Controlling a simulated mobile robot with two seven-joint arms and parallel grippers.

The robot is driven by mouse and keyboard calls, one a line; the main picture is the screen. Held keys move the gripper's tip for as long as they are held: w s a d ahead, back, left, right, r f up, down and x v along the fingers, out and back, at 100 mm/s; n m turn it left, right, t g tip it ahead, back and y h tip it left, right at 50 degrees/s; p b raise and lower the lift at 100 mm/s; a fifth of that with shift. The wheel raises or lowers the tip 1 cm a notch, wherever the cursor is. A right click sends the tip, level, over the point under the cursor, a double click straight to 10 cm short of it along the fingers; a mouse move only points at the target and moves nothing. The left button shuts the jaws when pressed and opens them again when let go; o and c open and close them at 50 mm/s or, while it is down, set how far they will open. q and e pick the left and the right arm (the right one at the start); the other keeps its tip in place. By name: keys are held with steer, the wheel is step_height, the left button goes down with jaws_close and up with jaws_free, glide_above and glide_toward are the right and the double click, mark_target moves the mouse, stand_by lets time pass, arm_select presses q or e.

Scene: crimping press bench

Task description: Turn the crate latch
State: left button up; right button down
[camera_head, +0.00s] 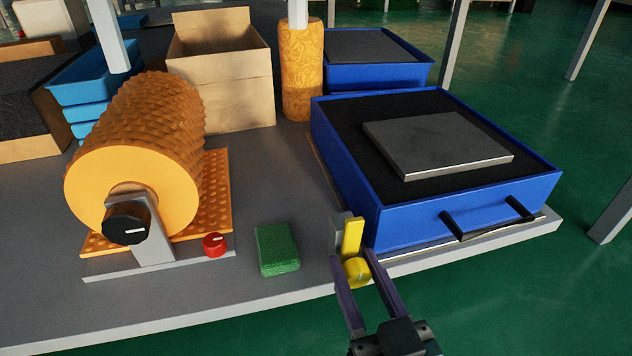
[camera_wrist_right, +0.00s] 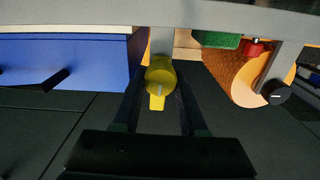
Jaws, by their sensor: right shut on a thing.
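The blue crate (camera_head: 460,206) sits at the right of the bench with two black handles on its front. It also shows at the left of the wrist view (camera_wrist_right: 70,62). The yellow latch (camera_head: 352,238) is at the crate's front left corner, on a grey post. Its flat lever points up in the head view, and its round hub is at the bottom. My right gripper (camera_head: 357,267) is shut on the hub, one finger on each side. In the wrist view the latch (camera_wrist_right: 157,102) sits between the fingers, lever pointing down the picture. My left gripper is not in view.
A flat metal plate (camera_head: 436,144) lies on the dark top of the crate. A green sponge-like block (camera_head: 277,249) lies left of the latch. Further left stands an orange studded roller (camera_head: 150,150) with a black knob (camera_head: 127,222) and a red knob (camera_head: 214,245).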

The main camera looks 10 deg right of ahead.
steer(key=m, duration=0.4)
steer(key=shift+d+f+m, duration=0.1)
steer(key=shift+d+m, duration=0.05)
steer(key=shift+m, duration=0.25)
steer(key=m, duration=0.4)
steer(key=shift+f+m, duration=0.1)
steer(key=shift+m, duration=0.2)
steer(key=m, duration=0.5)
steer(key=shift+d, duration=0.1)
steer(key=shift+m, duration=1.5)
steer(key=shift+w, duration=0.1)
steer(key=c, duration=0.9)
jaws_free()
steer(key=o, duration=0.5)
steer(key=shift+c, duration=0.2)
